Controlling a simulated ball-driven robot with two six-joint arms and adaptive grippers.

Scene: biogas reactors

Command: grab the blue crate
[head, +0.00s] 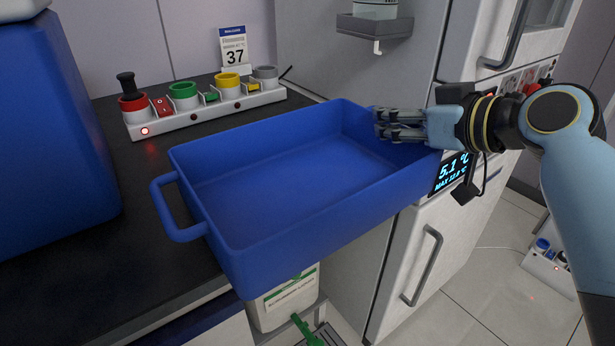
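The blue crate (290,235) is an empty, open, shallow box with its open side up. It reaches out past the front edge of the black counter. Its left handle (178,212) is free, with no gripper at it. My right gripper (382,124) is at the crate's right end, its fingers pointing left across the end wall. The fingers lie close together with a narrow gap. The right handle is hidden, and I cannot tell whether the fingers are clamped on the crate. My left gripper is not in view.
A white rack (205,115) with colored round holders stands behind the crate, near a calendar (234,50). A large blue container (50,130) fills the left. A white fridge-like unit (425,260) with a display is close on the right. A white canister (285,298) stands below.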

